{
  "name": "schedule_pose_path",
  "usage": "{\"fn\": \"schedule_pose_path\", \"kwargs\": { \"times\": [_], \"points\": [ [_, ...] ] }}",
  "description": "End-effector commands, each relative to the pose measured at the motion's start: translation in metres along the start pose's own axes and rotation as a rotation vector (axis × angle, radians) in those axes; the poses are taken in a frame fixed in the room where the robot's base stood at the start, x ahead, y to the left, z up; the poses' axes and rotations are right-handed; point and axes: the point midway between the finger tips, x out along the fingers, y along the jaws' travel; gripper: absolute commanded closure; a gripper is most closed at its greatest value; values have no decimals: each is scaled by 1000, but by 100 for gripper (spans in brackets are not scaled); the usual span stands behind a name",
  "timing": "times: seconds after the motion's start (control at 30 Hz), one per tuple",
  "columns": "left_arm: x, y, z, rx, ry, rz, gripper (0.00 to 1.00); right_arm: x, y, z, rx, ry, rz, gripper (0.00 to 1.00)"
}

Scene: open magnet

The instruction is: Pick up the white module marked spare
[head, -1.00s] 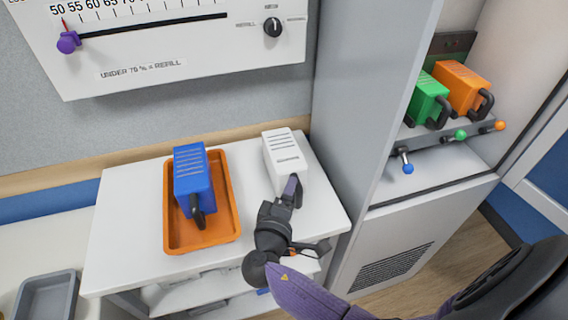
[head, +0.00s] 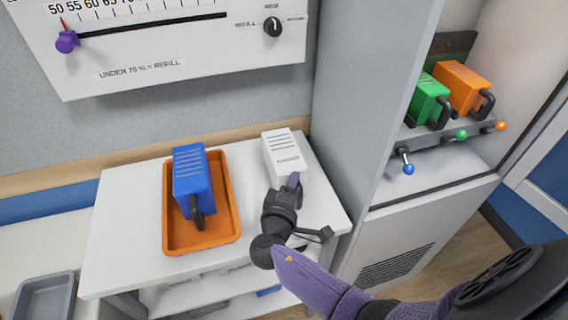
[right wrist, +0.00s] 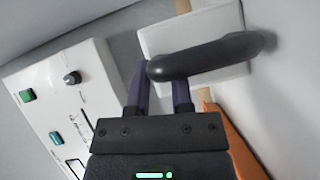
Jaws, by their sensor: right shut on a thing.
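The white module (head: 284,152) stands on the white table (head: 122,215), right of the orange tray. Small print shows on it, too small to read. My right gripper (head: 290,183) is at its front and shut on its dark handle. In the right wrist view the white module (right wrist: 205,38) fills the top, and its dark curved handle (right wrist: 215,55) passes between the purple fingers of my right gripper (right wrist: 166,85). I cannot tell whether the module's base touches the table. My left gripper is not in view.
A blue module (head: 193,177) stands in the orange tray (head: 215,238) close on the left. A grey cabinet side (head: 355,90) rises just right of the white module. Green (head: 427,100) and orange (head: 462,85) modules sit in the cabinet. A panel (head: 200,50) hangs above.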

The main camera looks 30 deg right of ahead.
Motion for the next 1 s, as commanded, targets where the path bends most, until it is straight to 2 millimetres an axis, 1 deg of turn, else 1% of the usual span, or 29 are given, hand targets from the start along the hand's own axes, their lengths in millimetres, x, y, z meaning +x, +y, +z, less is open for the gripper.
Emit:
{"fn": "schedule_pose_path", "kwargs": {
  "times": [0.27, 0.6, 1.0],
  "points": [
    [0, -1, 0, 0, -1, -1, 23, 0, -1, 0, -1, 0, -2, 100],
    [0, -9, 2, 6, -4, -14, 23, 0, -1, 0, -1, 0, -3, 100],
    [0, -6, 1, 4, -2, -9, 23, -1, -1, 0, -1, 0, -3, 100]
  ]
}}
